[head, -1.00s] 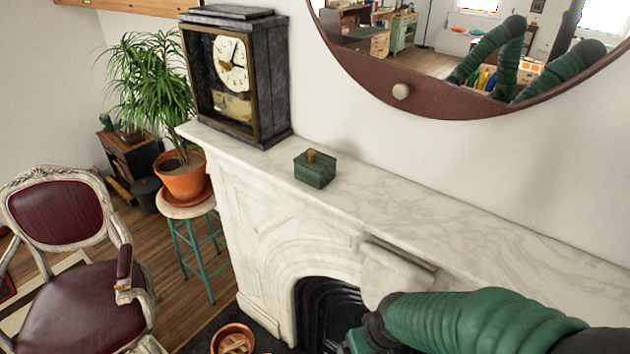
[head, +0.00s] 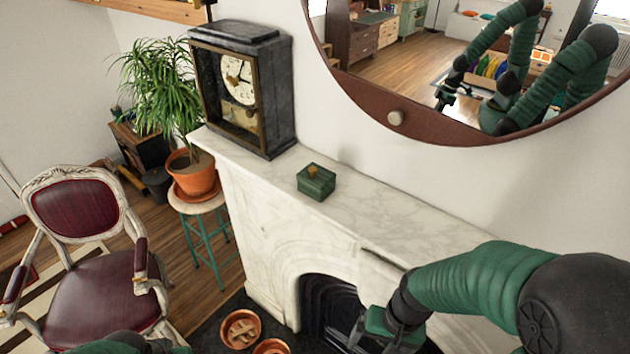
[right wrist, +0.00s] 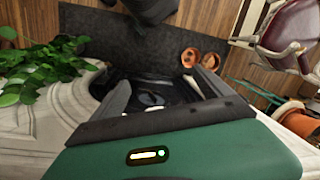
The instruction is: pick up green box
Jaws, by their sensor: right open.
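The green box (head: 316,183), small and lidded with a gold-brown knob, sits on the white marble mantel (head: 375,220), between the clock and the mirror's lower edge. My right arm comes in from the right, with its gripper (head: 362,342) low in front of the fireplace opening, below and to the right of the box and apart from it. In the right wrist view the right gripper (right wrist: 153,95) is open and empty, and the green box does not show. A piece of my left arm shows at the bottom left of the head view; its gripper is out of view.
A dark clock (head: 243,85) stands on the mantel left of the box. A round mirror (head: 440,138) hangs above. A potted plant (head: 190,178) on a stool and a red chair (head: 95,260) stand at left. The mantel right of the box is clear.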

